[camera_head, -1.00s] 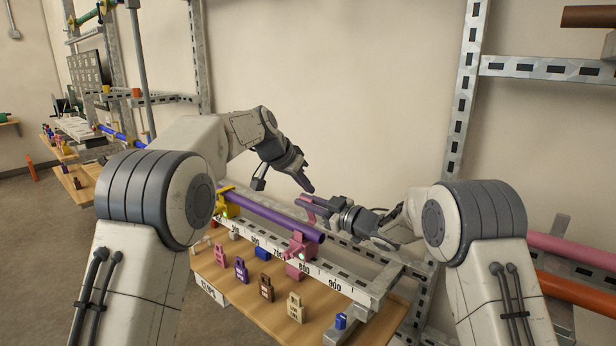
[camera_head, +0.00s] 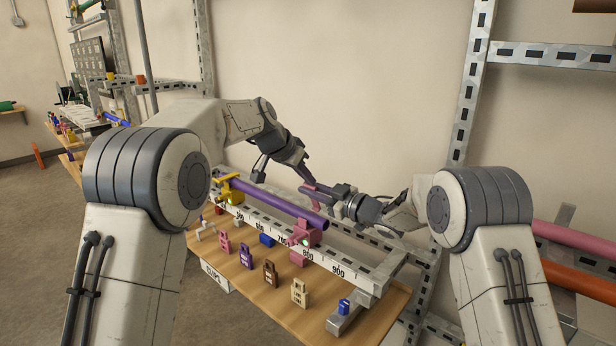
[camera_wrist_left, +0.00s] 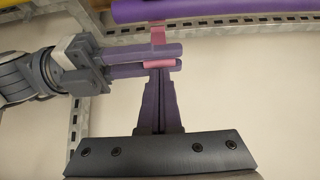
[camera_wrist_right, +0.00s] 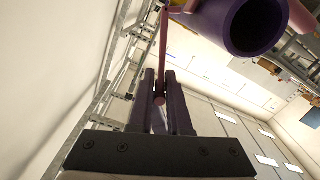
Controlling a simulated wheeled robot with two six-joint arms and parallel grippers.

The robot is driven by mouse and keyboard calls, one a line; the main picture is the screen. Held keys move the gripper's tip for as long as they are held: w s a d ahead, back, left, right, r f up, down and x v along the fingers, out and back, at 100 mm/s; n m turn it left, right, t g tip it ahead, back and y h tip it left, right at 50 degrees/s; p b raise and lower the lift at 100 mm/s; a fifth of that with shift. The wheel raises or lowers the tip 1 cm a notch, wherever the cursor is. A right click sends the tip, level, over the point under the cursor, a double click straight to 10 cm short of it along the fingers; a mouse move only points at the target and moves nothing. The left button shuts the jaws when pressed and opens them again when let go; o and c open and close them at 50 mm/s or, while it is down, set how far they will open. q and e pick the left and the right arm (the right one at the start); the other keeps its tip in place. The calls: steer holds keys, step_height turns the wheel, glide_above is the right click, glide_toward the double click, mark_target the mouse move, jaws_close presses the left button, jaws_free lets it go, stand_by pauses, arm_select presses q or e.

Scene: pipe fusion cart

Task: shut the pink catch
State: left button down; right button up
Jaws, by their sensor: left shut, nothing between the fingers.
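The pink clamp (camera_head: 304,234) sits on the rail near the right end of the purple pipe (camera_head: 270,198). Its pink catch (camera_head: 312,187) stands up behind the pipe; it also shows in the left wrist view (camera_wrist_left: 158,36) and the right wrist view (camera_wrist_right: 164,40). My left gripper (camera_head: 310,178) is shut and empty, its tips right at the catch's end. My right gripper (camera_head: 335,205) comes from the right, its purple fingers on either side of the catch's pink bar (camera_wrist_left: 159,64). Whether they press on it is unclear.
A yellow clamp (camera_head: 226,188) holds the pipe further left. The numbered rail (camera_head: 340,268) runs below the pipe. Several coloured tags stand on the wooden shelf (camera_head: 240,280) in front. A metal upright (camera_head: 465,100) rises behind on the right.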

arm_select(q)
steer(key=shift+s+a+f, duration=0.1)
steer(key=shift+s+f, duration=0.05)
steer(key=shift+f, duration=0.3)
arm_select(e)
steer(key=o, duration=0.4)
steer(key=shift+w+d+r, duration=0.1)
steer(key=shift+d+r, duration=0.05)
steer(key=shift+c, duration=0.2)
